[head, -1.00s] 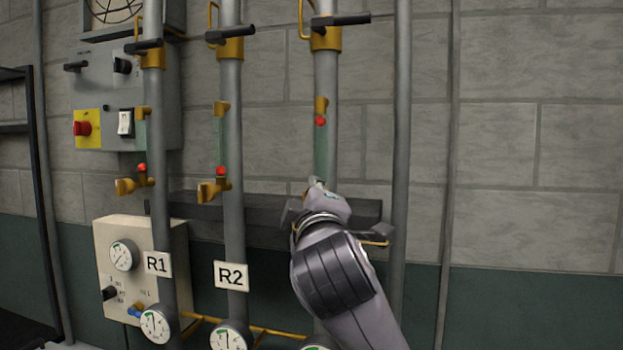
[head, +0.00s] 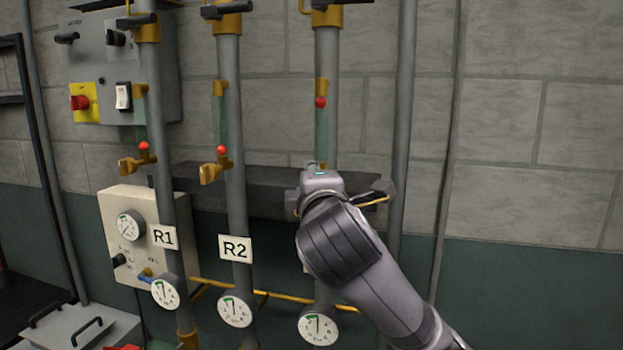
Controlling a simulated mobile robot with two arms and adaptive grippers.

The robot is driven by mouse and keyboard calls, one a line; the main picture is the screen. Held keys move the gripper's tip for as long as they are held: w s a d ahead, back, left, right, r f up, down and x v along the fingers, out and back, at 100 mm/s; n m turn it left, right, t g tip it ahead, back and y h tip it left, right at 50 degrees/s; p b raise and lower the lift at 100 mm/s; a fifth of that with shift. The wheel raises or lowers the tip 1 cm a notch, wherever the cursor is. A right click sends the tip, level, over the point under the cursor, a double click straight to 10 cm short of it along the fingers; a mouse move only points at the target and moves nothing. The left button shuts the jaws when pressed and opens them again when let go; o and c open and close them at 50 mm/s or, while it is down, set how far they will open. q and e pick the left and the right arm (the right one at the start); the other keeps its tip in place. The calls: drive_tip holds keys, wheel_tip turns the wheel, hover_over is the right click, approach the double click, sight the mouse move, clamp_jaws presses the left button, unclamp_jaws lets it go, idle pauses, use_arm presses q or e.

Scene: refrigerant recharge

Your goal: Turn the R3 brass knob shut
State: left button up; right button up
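The third pipe from the left (head: 326,75) carries a sight glass with a red ball (head: 320,102) near its top. By position it is the R3 line, but no R3 label shows. Its lower brass knob is hidden behind my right gripper (head: 320,176), which is in front of the pipe at knob height. The fingers are mostly hidden by my own wrist, so I cannot tell whether they are around the knob or touching it. My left gripper is not in view. The R1 brass knob (head: 131,165) and R2 brass knob (head: 210,172) are in plain view to the left.
Labels R1 (head: 164,237) and R2 (head: 235,247) mark the other pipes. A dial gauge (head: 318,328) is below my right arm. A dark horizontal beam (head: 262,190) runs behind the pipes. A beige box (head: 128,230) and grey switch panel (head: 140,65) are at left.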

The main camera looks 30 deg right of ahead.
drive_tip(key=o, duration=1.1)
